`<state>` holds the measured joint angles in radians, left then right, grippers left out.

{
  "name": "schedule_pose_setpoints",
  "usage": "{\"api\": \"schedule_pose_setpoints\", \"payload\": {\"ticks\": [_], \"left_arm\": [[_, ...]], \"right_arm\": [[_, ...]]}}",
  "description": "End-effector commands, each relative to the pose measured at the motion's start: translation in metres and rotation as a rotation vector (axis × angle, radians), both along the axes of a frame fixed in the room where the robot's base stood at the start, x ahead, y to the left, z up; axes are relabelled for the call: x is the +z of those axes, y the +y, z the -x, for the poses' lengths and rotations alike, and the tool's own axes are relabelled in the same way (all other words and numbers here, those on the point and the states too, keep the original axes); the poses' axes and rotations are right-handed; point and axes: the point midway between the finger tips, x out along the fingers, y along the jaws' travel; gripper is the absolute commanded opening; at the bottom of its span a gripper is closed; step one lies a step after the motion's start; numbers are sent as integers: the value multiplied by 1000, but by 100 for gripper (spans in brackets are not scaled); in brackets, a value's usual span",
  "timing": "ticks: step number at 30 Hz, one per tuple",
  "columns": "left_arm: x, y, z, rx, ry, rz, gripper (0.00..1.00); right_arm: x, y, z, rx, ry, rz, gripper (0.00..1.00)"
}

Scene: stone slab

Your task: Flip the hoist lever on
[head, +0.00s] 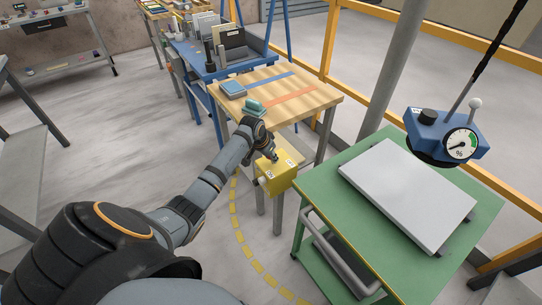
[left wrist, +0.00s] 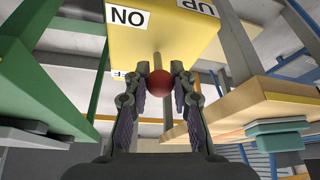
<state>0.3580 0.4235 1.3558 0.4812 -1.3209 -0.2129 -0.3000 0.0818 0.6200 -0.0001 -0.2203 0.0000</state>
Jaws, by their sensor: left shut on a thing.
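The yellow hoist control box (head: 279,176) is beside the wooden bench, with small white labels on it. In the left wrist view the box (left wrist: 165,40) fills the top, and its ON and UP labels appear upside down. The lever has a red ball knob (left wrist: 159,83) on a thin pale stem that runs to the box. My left gripper (left wrist: 160,78) is shut on the knob, a finger on each side. In the head view the left gripper (head: 272,155) is at the box and hides the knob. My right gripper is not in view.
A grey stone slab (head: 408,193) lies on a green table (head: 355,225) at the right. A blue lifter with a gauge (head: 444,137) hangs over its far end. The wooden bench (head: 305,100) stands behind the box. Orange railings (head: 335,60) run behind.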

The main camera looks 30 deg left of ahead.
Motion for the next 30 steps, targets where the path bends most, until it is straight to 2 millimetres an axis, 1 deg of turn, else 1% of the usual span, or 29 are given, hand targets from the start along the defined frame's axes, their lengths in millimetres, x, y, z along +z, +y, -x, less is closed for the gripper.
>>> {"api": "schedule_pose_setpoints", "payload": {"ticks": [1, 3, 5, 9, 12, 21, 22, 27, 30], "left_arm": [[2, 1, 4, 0, -20, 10, 0], [3, 3, 8, -1, -75, 32, 0], [0, 4, 11, -1, -123, 52, 0], [-5, 5, 14, -1, -221, 94, 0], [-6, 6, 15, 0, -261, 109, 0], [-5, 6, 14, 0, -272, 114, 0], [-5, 6, 14, 0, -272, 114, 25], [-5, 6, 14, 0, -272, 114, 48], [-5, 6, 14, 0, -272, 114, 48]], "right_arm": [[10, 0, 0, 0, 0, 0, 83], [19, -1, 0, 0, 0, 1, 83], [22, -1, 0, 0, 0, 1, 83], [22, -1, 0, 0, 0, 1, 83], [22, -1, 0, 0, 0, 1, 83], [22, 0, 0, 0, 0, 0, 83], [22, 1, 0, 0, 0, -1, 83], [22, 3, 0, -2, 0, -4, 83], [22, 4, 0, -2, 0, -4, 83]]}}
